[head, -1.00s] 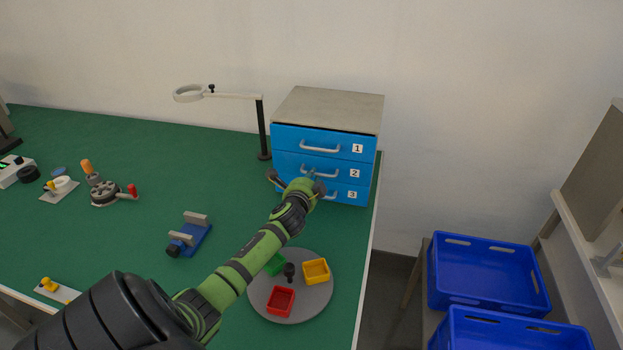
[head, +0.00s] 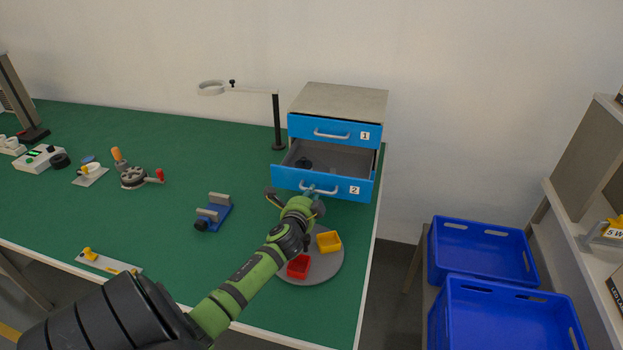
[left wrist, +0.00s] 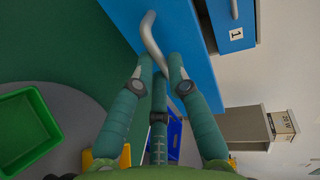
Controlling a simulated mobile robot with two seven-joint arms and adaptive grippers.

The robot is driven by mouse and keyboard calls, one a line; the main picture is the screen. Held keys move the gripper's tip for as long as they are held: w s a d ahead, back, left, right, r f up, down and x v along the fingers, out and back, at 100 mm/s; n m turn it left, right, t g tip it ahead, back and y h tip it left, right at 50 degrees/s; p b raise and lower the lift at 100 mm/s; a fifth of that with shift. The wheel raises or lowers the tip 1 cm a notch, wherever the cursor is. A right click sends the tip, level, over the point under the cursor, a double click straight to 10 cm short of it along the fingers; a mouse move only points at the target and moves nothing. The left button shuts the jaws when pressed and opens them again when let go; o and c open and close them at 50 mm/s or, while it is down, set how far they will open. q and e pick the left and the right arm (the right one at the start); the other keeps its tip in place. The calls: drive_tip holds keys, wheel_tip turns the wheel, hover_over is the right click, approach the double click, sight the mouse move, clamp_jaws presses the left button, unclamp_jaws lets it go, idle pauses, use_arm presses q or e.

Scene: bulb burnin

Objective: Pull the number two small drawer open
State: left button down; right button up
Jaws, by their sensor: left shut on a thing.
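The blue drawer unit (head: 345,101) stands at the back right of the green table, with a grey top. The number two drawer (head: 284,180) is pulled well out, and its grey inside shows a dark object at the left. My left gripper (head: 311,193) is shut on its pale bar handle (head: 330,191), at the handle's left part. In the left wrist view, the fingers close around the handle (left wrist: 150,36) in front of the blue front (left wrist: 183,28). The number one drawer (head: 347,130) is shut. Drawer three is hidden below drawer two. My right gripper is out of view.
A magnifier lamp (head: 277,122) stands left of the unit. Blue crates (head: 483,249) stand to the right, off the table.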

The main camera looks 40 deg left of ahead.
use_arm(q)
drive_tip(key=c, duration=1.2)
unclamp_jaws()
drive_tip(key=v, duration=1.2)
drive_tip(key=shift+s, duration=0.1)
